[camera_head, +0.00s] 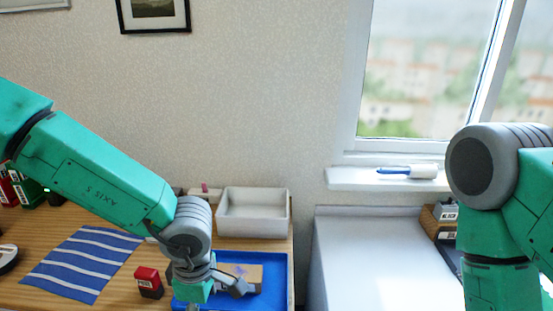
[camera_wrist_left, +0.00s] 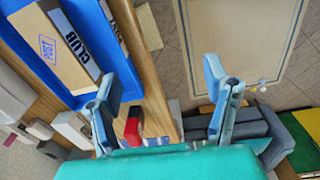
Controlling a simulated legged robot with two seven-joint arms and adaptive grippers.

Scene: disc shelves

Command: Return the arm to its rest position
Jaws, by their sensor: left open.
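My left arm (camera_head: 95,175) reaches in from the left over the wooden table, its wrist bent down above the blue tray. My left gripper shows in the left wrist view (camera_wrist_left: 162,88) with its two fingers spread wide and nothing between them. In the head view its fingers are mostly hidden or cut off at the bottom edge. My right arm (camera_head: 500,215) is bent on the right side. Its gripper is out of frame.
A blue tray (camera_head: 282,258) holds a cardboard box (camera_head: 246,274). A red-and-black stamp (camera_head: 149,282) stands left of it. A white bin (camera_head: 253,230) is behind. A striped cloth (camera_head: 85,262) lies left. The white surface (camera_head: 370,255) before the window looks clear.

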